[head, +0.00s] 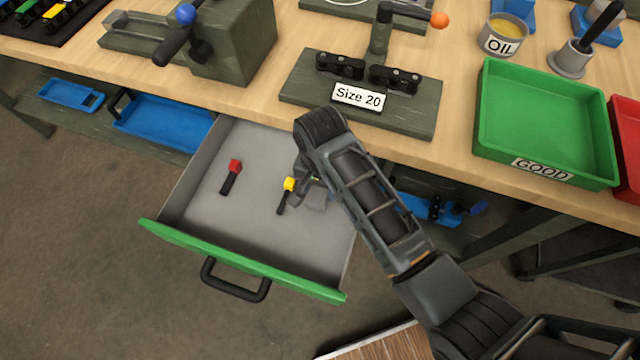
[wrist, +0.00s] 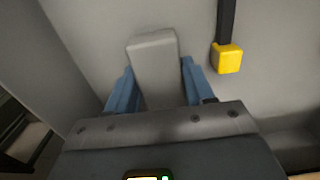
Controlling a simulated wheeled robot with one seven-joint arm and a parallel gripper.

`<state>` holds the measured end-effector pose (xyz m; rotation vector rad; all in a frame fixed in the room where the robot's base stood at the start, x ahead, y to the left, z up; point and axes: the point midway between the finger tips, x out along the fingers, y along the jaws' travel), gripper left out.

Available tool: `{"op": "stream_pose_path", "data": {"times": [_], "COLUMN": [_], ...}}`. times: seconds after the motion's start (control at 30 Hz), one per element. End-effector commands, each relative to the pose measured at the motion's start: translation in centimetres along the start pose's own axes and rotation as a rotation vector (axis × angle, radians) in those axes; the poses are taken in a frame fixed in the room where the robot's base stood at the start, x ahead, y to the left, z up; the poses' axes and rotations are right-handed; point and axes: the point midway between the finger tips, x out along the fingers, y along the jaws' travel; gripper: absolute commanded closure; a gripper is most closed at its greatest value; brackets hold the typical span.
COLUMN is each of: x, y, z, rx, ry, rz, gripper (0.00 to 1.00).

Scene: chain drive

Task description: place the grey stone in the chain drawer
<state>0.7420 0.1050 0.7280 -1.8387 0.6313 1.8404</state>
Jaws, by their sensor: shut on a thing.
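The grey stone (wrist: 153,60) is a light grey block between the two blue fingers of my gripper (wrist: 155,85) in the wrist view. My gripper is shut on it. In the head view the stone (head: 316,198) shows low in the open drawer (head: 215,180), towards its right side, partly hidden by my arm. Whether the stone touches the drawer floor I cannot tell. The drawer is grey inside with a green front (head: 240,262) and a black handle.
A yellow-headed black piece (head: 288,188) lies just left of the stone; it also shows in the wrist view (wrist: 227,58). A red-headed black piece (head: 232,175) lies further left in the drawer. The Size 20 fixture (head: 358,97) and green GOOD tray (head: 545,125) stand on the bench above.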

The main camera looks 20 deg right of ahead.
Motion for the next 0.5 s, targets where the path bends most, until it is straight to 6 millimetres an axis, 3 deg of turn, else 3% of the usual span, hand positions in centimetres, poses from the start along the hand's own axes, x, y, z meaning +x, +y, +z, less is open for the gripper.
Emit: {"op": "stream_pose_path", "data": {"times": [0.23, 0.27, 0.5], "x": [0.28, 0.25, 0.23], "y": [-0.02, 0.0, 0.0], "z": [-0.04, -0.02, -0.01], "rx": [0.0, 0.0, 0.0], "ry": [0.001, 0.0, 0.0], "rz": [-0.001, 0.0, 0.0], "gripper": [0.86, 0.45, 0.22]}}
